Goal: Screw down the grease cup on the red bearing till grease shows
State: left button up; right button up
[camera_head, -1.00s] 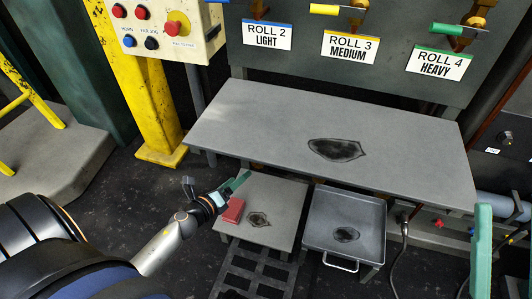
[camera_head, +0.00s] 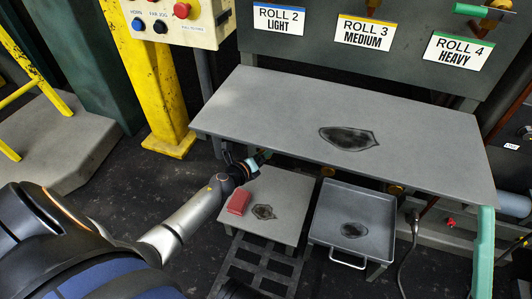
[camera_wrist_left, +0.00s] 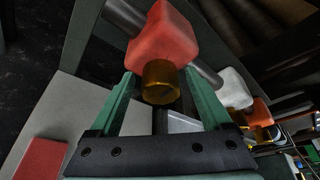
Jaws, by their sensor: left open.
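In the left wrist view the red bearing (camera_wrist_left: 163,33) is a rounded block on a grey shaft. Its brass grease cup (camera_wrist_left: 160,84) points toward my palm. My left gripper (camera_head: 262,157) is open, with one green finger on each side of the cup; I cannot tell whether either finger touches it. In the head view this gripper is at the front edge of the grey table, and the bearing and cup are hidden there. A green finger of my right gripper (camera_head: 483,250) shows at the right edge; its opening is unclear. I cannot make out any grease at the cup.
A white bearing (camera_wrist_left: 235,88) and another red bearing (camera_wrist_left: 260,112) lie further along. The table (camera_head: 270,110) overhangs the left gripper. Below stand a low stand (camera_head: 285,192) with a red block (camera_head: 239,202) and a grey tray (camera_head: 375,205). A control box (camera_head: 210,25) hangs above left.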

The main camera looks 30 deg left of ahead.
pick_arm(q)
jog(key=shift+c, duration=0.4)
grip_shut()
dwell(0.4)
jog(key=shift+r+m+y+p, duration=0.25)
jog(key=shift+m+y+p, duration=0.15)
jog(key=shift+m+p, duration=0.45)
jog(key=shift+m+g+y+p, duration=0.4)
jog(key=shift+m+p, duration=0.25)
jog(key=shift+p, duration=0.45)
jog(key=shift+f+m+g+y+p, duration=0.15)
jog(key=shift+m+g+y+p, duration=0.15)
jog(key=shift+m+y+p, duration=0.65)
pick_arm(e)
notch_tip(320, 180, up, 7)
jog(key=shift+d+f+m, duration=0.2)
jog(key=shift+d+m, duration=0.1)
jog(key=shift+d, duration=0.15)
pick_arm(q)
jog(key=shift+m, duration=0.35)
pick_arm(e)
jog(key=shift+s, duration=0.15)
